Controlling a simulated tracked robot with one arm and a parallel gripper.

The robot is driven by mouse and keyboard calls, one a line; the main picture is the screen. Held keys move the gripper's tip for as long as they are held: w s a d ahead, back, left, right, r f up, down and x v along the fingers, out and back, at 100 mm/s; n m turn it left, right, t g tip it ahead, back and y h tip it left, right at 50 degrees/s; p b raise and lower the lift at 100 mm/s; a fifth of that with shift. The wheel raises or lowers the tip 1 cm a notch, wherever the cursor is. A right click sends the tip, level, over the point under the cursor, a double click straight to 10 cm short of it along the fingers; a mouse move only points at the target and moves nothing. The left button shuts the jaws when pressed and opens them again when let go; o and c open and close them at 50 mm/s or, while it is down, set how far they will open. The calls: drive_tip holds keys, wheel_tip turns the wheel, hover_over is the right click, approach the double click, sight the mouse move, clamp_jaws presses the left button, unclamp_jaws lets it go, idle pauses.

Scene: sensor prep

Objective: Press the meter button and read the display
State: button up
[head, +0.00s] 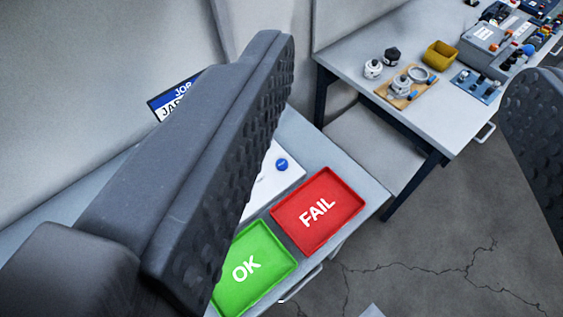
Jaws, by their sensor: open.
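A white flat-topped unit (262,192) with a round blue button (282,165) stands on the near grey table, behind the trays. It may be the meter. My left finger hides much of it, and no display shows. My gripper (412,70) is open, with one dark ribbed finger large across the left and the other at the right edge. Nothing is between the fingers. The button appears just right of the left finger; I cannot tell the gap in depth.
A green OK tray (253,290) and a red FAIL tray (343,205) lie on the near table (372,190). A blue-white sign (163,106) is partly hidden. The far bench (352,52) holds a wooden board (411,97), a yellow bin (440,55) and a grey box (487,57). Cracked floor is clear.

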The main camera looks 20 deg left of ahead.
clamp_jaws()
idle(1.5)
